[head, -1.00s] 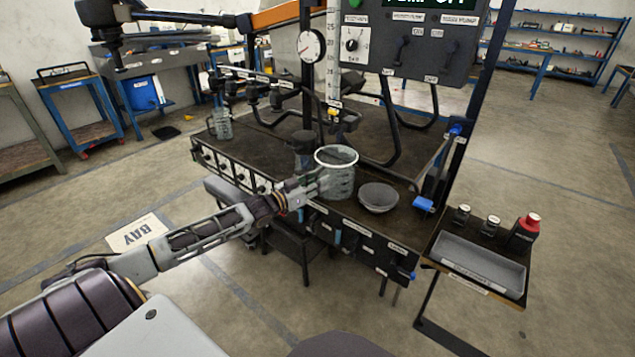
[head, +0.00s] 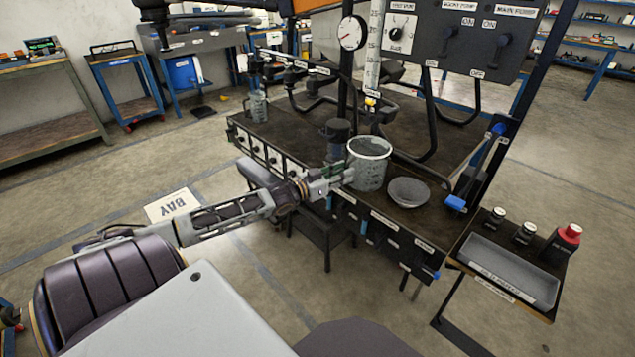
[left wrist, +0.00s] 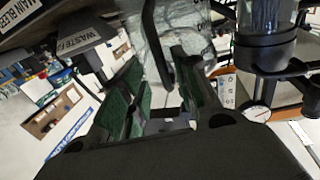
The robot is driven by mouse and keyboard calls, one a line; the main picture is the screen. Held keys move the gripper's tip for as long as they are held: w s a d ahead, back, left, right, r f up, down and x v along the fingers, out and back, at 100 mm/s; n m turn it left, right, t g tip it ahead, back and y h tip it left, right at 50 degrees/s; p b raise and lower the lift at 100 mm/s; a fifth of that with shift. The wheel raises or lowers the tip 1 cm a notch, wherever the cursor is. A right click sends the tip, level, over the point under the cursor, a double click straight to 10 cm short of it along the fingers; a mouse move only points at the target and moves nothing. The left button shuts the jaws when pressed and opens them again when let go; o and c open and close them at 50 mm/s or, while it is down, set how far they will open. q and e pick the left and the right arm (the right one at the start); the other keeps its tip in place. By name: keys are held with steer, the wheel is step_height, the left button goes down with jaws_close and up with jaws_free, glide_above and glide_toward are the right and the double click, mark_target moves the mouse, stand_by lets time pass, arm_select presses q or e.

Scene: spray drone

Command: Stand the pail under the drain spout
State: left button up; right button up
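The pail (head: 367,172) is a grey, translucent tub with a pale rim. It stands upright on the dark bench top near its front edge. My left gripper (head: 346,175) is at the pail's left side, close to its wall. In the left wrist view the green-padded fingers (left wrist: 152,98) are spread apart, with the pail (left wrist: 172,35) just beyond their tips. Whether a finger touches it I cannot tell. I cannot make out the drain spout for certain. My right gripper is out of view.
A dark cylinder (head: 338,138) stands just behind my left gripper. A grey bowl (head: 408,192) sits right of the pail. Black pipes (head: 436,130) and a control panel (head: 455,38) rise behind. A side tray (head: 508,272) with bottles is at the right.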

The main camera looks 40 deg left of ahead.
arm_select(q)
steer(key=p+v, duration=0.3)
steer(key=v, duration=0.6)
steer(key=shift+p, duration=0.3)
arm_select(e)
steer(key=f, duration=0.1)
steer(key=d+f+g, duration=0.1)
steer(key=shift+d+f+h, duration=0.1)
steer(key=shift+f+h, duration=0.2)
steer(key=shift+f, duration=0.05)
arm_select(q)
steer(key=shift+s, duration=0.15)
stand_by(0.5)
